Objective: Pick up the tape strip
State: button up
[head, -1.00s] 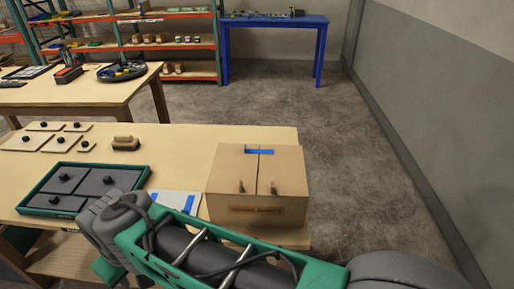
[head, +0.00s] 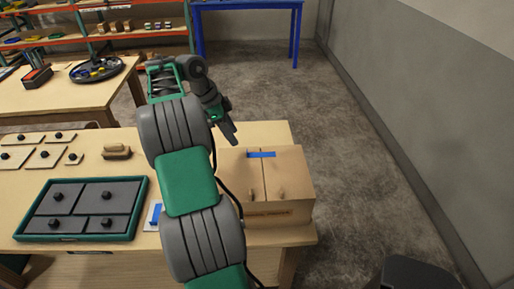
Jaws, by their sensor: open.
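A blue tape strip (head: 262,154) lies across the top seam of the cardboard box (head: 293,172) at the right end of the near table. Another blue strip (head: 156,214) is on a white sheet beside the green-edged tray; my arm hides most of that sheet. My gripper (head: 233,140) is open and empty. It points down and to the right, over the rear left of the box top, just left of the blue strip there. I cannot tell its exact height above the box.
The green-edged tray (head: 147,190) holds several dark panels with knobs. Several small knobbed plates and a wooden-backed block (head: 116,152) lie behind it on the near table (head: 265,130). A second table (head: 60,100) stands behind.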

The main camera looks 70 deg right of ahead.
aim_at(245, 156)
jog(key=shift+m, duration=0.3)
jog(key=b+x, duration=0.1)
jog(key=x, duration=0.3)
jog(key=s+b+x, duration=0.1)
jog(key=b+x, duration=0.1)
jog(key=x, duration=0.2)
jog(key=shift+s+r, duration=0.1)
jog(key=shift+c, duration=0.6)
grip_shut()
